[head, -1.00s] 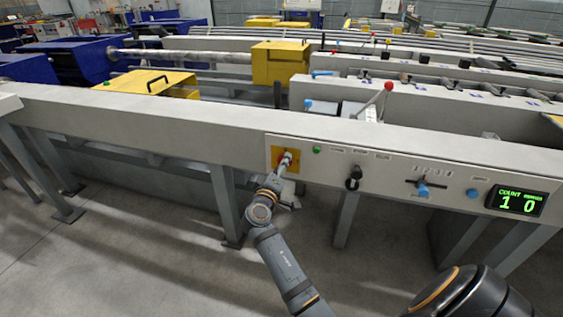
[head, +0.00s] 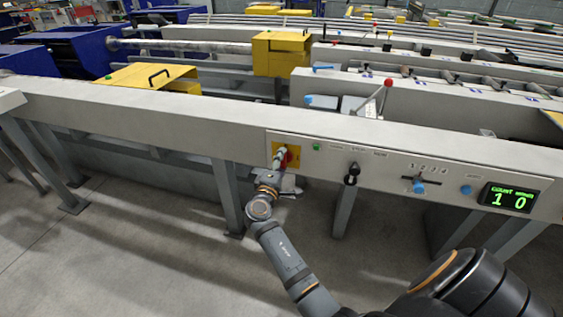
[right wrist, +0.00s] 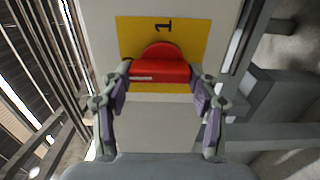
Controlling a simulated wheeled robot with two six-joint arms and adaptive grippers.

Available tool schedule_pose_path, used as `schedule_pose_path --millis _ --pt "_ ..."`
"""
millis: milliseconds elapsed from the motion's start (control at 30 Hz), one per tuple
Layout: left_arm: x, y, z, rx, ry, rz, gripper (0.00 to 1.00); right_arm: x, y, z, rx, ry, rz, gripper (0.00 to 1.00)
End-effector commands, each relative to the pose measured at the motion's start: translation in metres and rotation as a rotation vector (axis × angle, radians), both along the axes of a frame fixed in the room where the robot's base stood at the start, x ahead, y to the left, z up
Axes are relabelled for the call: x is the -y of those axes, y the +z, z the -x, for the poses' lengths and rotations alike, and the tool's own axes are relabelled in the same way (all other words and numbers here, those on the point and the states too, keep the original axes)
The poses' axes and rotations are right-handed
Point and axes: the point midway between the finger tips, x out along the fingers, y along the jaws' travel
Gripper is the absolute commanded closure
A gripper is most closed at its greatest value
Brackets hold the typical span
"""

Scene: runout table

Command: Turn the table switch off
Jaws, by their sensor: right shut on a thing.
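The table switch is a red rotary knob (right wrist: 160,70) on a yellow plate (right wrist: 190,32) marked "1". In the head view the yellow plate (head: 292,164) sits at the left end of the grey control panel. My right gripper (head: 283,155) reaches up to it from below and covers most of the knob. In the right wrist view my right gripper (right wrist: 161,72) has a finger on each side of the knob's bar and is shut on it. The bar lies crosswise in that view. My left gripper is not in view.
Right of the switch are a green lamp (head: 317,147), a black knob (head: 352,170), a blue-handled lever (head: 418,187), a blue button (head: 466,190) and a green-lit display (head: 511,198) reading "1 0". Grey table legs (head: 229,195) stand below. A red-tipped lever (head: 388,84) rises behind the panel.

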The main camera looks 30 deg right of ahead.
Motion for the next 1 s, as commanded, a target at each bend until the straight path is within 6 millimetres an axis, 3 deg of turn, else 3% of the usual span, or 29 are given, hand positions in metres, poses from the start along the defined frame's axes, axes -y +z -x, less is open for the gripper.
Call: schedule_pose_path --millis 333,367,500,833,1000 --pt "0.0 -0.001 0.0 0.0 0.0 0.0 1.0 0.0 0.0 0.0 -0.004 0.002 0.003 0.71" --pt "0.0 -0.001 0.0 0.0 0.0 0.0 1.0 0.0 0.0 0.0 -0.004 0.002 0.003 0.36" --pt "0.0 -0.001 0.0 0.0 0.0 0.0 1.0 0.0 0.0 0.0 -0.003 0.001 0.003 0.17" --pt "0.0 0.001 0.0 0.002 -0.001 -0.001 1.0 0.0 0.001 0.0 -0.002 0.0 0.001 0.17" --pt "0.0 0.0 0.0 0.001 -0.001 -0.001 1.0 0.0 0.026 0.0 0.005 -0.001 0.0 0.17"
